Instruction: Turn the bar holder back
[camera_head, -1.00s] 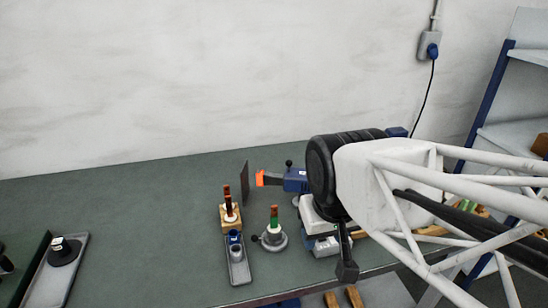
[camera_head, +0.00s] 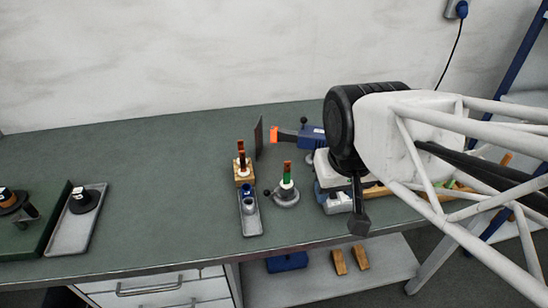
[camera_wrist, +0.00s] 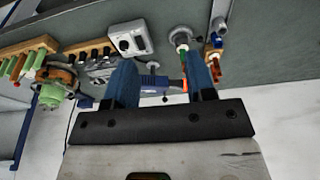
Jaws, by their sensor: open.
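What I take to be the bar holder (camera_head: 286,194) is a round grey base on the bench with a small dark knob at its left. The holder also shows in the wrist view (camera_wrist: 180,35), with the bar's green part close to my right-hand finger. My gripper (camera_wrist: 160,64) is open with nothing between its blue fingers. In the head view it hangs to the right of the holder, apart from it, partly hidden by my wrist.
A blue tool with an orange nozzle (camera_head: 308,137) lies behind the holder, near a dark upright plate (camera_head: 259,138). A wooden block with a rod (camera_head: 243,172) and a narrow grey tray (camera_head: 250,222) stand left. A white device (camera_wrist: 131,39) is near my fingers. The bench's middle left is clear.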

